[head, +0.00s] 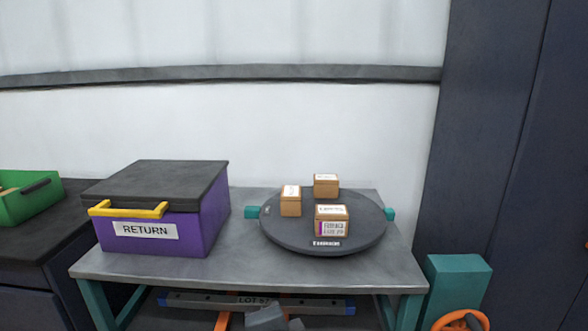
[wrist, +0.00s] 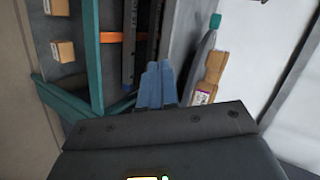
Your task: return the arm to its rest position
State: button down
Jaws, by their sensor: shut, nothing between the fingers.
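My gripper (wrist: 157,85) shows in the wrist view as two bluish fingers side by side, shut with nothing between them. In the head view, a grey part at the bottom middle looks like my gripper (head: 268,317), in front of the grey table (head: 160,270) and lower than its top. Most of my arm is out of view.
A dark turntable (head: 285,240) holds three cardboard boxes on the table. Left of it stands a purple RETURN box (head: 215,215) with a dark lid and yellow handle. A teal post (head: 457,285) and an orange wheel-like part (head: 462,318) are at right. A green bin (head: 45,200) is far left.

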jog(key=s+d+f+n+t, duration=0.1)
jog(key=s+d+f+n, duration=0.2)
jog(key=s+d+f, duration=0.35)
jog(key=s+d+f+n, duration=0.4)
jog(key=s+d, duration=0.5)
jog(key=s, duration=0.1)
jog(key=s+d+r+n+t+h, duration=0.1)
jog(key=s+d+r+n, duration=0.2)
jog(key=s, duration=0.8)
jog(key=s+d+r+n+t+h, duration=0.1)
jog(key=s+d+r+n, duration=0.2)
jog(key=s, duration=0.9)
jog(key=d+r, duration=0.3)
jog(key=d, duration=0.1)
jog(key=shift+r+h, duration=0.2)
jog(key=shift+h, duration=0.2)
